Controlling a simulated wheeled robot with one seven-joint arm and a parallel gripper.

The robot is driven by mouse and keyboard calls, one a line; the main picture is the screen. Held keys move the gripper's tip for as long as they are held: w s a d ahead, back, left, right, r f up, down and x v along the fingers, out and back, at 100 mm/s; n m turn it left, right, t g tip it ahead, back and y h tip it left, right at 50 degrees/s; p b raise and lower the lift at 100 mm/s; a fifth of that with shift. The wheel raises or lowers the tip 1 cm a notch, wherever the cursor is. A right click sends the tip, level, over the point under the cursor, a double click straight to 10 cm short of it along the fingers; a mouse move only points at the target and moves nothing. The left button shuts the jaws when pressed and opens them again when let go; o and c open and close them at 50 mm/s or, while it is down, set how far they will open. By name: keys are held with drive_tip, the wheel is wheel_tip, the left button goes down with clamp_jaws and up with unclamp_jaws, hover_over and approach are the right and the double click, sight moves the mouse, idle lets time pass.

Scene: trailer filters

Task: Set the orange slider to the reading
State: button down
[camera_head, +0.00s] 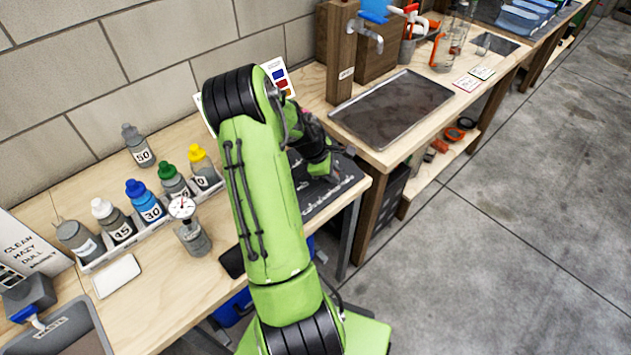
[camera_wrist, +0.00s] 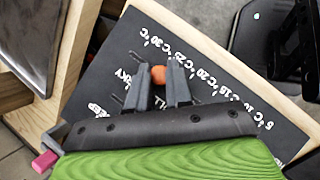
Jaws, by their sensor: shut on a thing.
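The orange slider (camera_wrist: 158,75) shows in the wrist view as a small round orange knob between the fingertips of my gripper (camera_wrist: 160,84). The gripper is shut on it. It sits over a dark board (camera_wrist: 215,70) with white temperature marks printed along it. The marks near the knob are partly covered by my fingers, so I cannot tell its exact setting. In the head view the dark board (camera_head: 335,190) lies at the bench edge, and my arm hides much of it. A bottle with a dial gauge (camera_head: 183,207) stands on the bench; its reading is too small to tell.
A rack (camera_head: 95,265) of labelled bottles with coloured caps stands at the left, and a grey bottle marked 50 (camera_head: 138,145) stands behind it. A white pad (camera_head: 117,276) lies in front. A metal tray (camera_head: 393,108) and a wooden tap post (camera_head: 341,60) are beyond my gripper.

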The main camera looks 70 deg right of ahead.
drive_tip(key=shift+s+d, duration=0.1)
drive_tip(key=shift+d, duration=0.25)
drive_tip(key=c, duration=1)
unclamp_jaws()
drive_tip(key=shift+a, duration=0.1)
drive_tip(key=p+v, duration=0.3)
drive_tip(key=v, duration=1.2)
drive_tip(key=shift+a+r, duration=0.15)
drive_tip(key=shift+r, duration=0.15)
